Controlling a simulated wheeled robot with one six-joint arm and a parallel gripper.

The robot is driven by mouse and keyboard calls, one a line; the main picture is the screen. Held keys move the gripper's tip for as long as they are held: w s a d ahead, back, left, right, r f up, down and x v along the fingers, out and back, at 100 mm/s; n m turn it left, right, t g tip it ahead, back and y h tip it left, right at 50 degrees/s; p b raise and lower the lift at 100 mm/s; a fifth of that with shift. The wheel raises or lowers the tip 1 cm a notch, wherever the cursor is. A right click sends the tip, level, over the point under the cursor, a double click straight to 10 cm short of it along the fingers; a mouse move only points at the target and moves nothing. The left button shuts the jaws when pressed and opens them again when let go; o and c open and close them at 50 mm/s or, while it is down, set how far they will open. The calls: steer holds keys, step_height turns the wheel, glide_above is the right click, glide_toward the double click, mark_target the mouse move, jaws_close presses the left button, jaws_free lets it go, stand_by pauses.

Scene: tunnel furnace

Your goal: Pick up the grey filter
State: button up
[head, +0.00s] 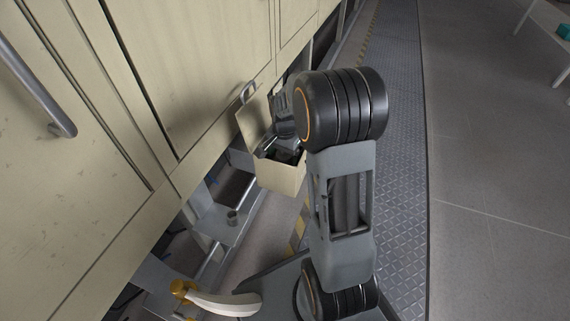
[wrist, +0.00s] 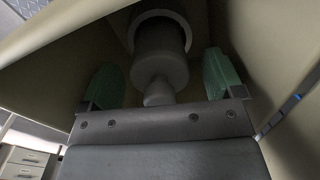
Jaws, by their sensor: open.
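The grey filter (wrist: 160,55) is in the wrist view, a rounded grey cylinder with a narrower knob at its near end. It sits in a round opening inside a cream box. My gripper (wrist: 168,85) is open, with one green finger pad on each side of the filter. I see clear gaps between the pads and the filter. In the head view the cream box (head: 282,178) has its lid up, and my wrist reaches into it. The filter and fingertips are hidden there.
Cream furnace panels (head: 150,90) with a metal handle (head: 40,85) fill the left. The box's raised lid (head: 253,122) stands close beside my wrist. A yellow valve with a pale lever (head: 222,302) is low in front. The grey floor (head: 495,150) at the right is clear.

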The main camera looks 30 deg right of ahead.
steer(key=shift+c, duration=0.5)
steer(key=c, duration=1)
steer(key=shift+r, duration=0.1)
step_height(320, 180, up, 10)
steer(key=p, duration=0.4)
steer(key=shift+p, duration=0.35)
step_height(320, 180, up, 17)
steer(key=p, duration=1.5)
